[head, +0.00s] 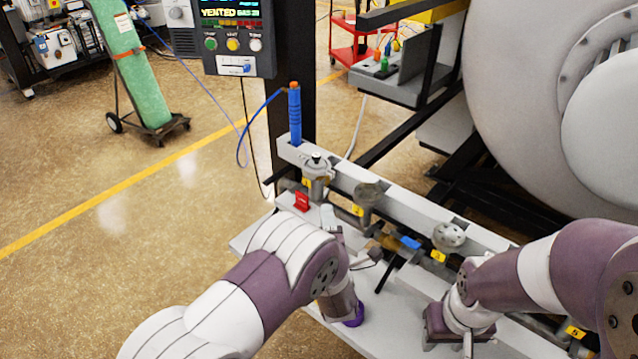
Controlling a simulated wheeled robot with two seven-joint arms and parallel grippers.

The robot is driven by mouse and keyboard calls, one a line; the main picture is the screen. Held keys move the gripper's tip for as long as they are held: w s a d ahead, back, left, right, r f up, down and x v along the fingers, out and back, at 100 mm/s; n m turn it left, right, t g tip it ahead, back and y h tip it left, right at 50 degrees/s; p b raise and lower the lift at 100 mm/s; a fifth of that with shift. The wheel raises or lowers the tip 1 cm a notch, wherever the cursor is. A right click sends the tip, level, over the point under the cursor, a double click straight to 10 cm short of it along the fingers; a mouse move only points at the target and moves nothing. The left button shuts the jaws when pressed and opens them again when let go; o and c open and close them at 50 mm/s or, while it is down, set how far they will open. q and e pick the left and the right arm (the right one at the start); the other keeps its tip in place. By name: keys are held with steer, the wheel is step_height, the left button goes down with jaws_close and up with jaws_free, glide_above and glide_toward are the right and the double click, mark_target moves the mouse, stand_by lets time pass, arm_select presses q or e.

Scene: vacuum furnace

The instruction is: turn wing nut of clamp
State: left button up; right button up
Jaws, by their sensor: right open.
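A light grey rail (345,180) carries a row of vacuum fittings with yellow number tags. A brass-coloured fitting (386,240) beside a blue lever (410,243) sits on the pipe under the rail; it may be the clamp, but I cannot make out a wing nut. My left gripper (350,305) is low over the bench, left of and nearer than this fitting, mostly hidden by its wrist; its jaws do not show clearly. My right gripper (447,326) is open over the bench, to the right of and nearer than the fitting, with no held object visible.
The white bench (390,300) lies under both arms. A blue upright handle (295,115), a metal valve (317,172) and a red part (301,201) stand at the rail's left end. The large furnace door (520,90) fills the back right. A control panel (232,40) hangs behind.

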mark_target(324, 184)
arm_select(q)
steer(key=w, duration=0.4)
steer(key=w+a+p, duration=0.1)
steer(key=w, duration=0.2)
steer(key=w+p, duration=0.1)
steer(key=w, duration=0.3)
steer(key=shift+w+a+f, duration=0.1)
steer(key=shift+w+a, duration=0.15)
steer(key=shift+w, duration=0.1)
steer(key=shift+w+f, duration=0.1)
steer(key=shift+w, duration=0.15)
steer(key=shift+s, duration=0.1)
jaws_close()
